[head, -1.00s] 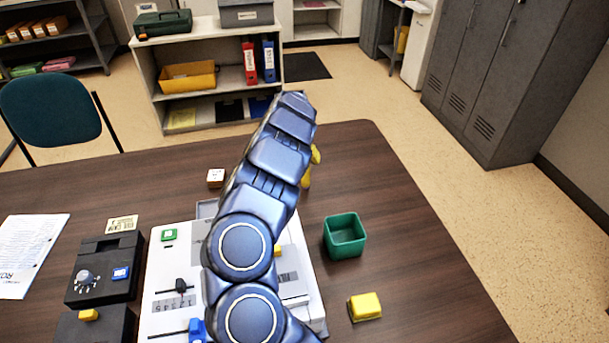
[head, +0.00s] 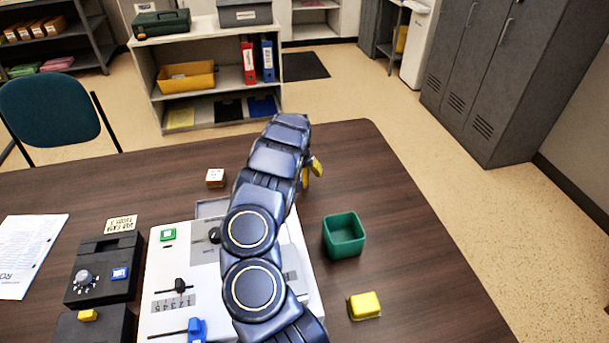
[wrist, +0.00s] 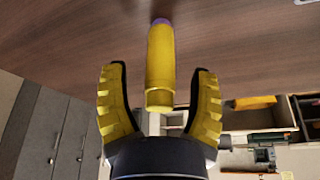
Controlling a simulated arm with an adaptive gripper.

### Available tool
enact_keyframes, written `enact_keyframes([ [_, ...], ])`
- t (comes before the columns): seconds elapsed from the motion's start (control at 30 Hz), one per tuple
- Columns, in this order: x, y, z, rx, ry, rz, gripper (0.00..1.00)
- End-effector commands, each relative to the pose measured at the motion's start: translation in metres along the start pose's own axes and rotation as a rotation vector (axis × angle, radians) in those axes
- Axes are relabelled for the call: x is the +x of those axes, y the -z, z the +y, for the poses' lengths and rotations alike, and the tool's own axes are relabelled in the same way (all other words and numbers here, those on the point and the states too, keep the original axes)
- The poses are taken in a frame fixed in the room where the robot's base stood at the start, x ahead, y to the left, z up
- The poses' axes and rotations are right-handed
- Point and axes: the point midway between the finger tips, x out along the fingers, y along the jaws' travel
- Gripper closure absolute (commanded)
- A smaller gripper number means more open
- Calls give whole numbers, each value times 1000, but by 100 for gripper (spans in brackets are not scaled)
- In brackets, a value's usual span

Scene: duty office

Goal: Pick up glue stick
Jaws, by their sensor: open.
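In the wrist view, the glue stick (wrist: 160,58) is a yellow cylinder with a purple end, seen against the brown tabletop. It lies between the two yellow fingers of my gripper (wrist: 160,72), with a visible gap on each side. The fingers are open, and I cannot tell how far the stick reaches in depth between them. In the head view, my gripper (head: 312,168) shows only as a bit of yellow beside the end of my arm, above the desk's far part. My arm hides the glue stick there.
A green open box (head: 344,236) and a yellow block (head: 365,306) are on the desk to the right of my arm. A white panel (head: 165,290) with sliders lies under my arm.

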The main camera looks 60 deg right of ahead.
Motion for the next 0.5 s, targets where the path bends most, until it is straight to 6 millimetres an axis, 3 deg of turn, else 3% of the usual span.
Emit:
enact_keyframes([
  [0.1,0,0,0,0,0,0,40],
  [0.23,0,0,0,0,0,0,95],
  [0.27,0,0,0,0,0,0,100],
  [0.5,0,0,0,-1,-1,-1,100],
])
